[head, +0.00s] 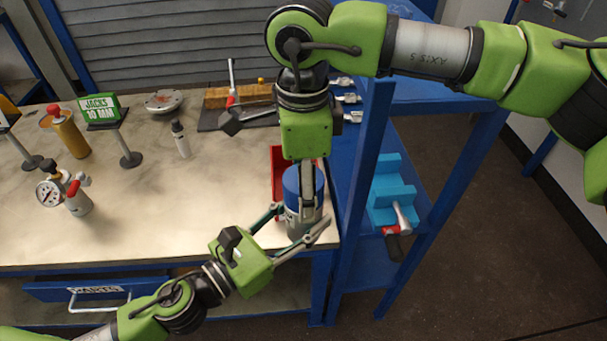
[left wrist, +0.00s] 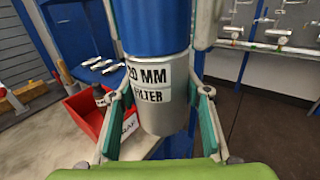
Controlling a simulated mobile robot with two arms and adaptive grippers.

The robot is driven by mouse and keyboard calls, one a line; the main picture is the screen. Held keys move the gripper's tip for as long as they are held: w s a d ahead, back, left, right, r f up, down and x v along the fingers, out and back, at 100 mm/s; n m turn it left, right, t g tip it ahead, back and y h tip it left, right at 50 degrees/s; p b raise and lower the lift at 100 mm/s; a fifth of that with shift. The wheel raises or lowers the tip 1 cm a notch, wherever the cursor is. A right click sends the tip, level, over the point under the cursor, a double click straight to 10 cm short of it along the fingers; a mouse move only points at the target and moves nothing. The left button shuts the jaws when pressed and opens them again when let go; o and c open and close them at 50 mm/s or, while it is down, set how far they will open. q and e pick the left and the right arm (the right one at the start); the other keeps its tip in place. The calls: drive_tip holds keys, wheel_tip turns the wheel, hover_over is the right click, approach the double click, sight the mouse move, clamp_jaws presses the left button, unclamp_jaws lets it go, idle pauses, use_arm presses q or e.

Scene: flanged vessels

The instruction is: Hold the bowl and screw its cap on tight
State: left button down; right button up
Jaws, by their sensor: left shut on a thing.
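The bowl (head: 298,226) is a grey cylinder at the right front corner of the bench. In the left wrist view the bowl (left wrist: 160,112) stands upright with a label, partly covered, reading "20 MM FILTER". My left gripper (head: 297,228) is shut on the bowl, one finger on each side. The blue cap (head: 291,184) sits on top of the bowl, and its lower part shows in the left wrist view (left wrist: 155,28). My right gripper (head: 306,196) comes down from above with its fingers beside the cap. I cannot tell whether they press on it. The thread is hidden.
A red bin (head: 277,172) stands close behind the bowl. A blue shelf rack (head: 361,190) rises just to the right, with a light blue holder (head: 392,190) on it. A gauge (head: 49,193), a brass cylinder (head: 66,134) and a small bottle (head: 181,140) stand left. The bench middle is clear.

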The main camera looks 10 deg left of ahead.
drive_tip(key=c, duration=1.2)
drive_tip(key=o, duration=1.3)
drive_tip(key=shift+r, duration=0.1)
wheel_tip(320, 180, up, 12)
drive_tip(key=shift+f, duration=0.1)
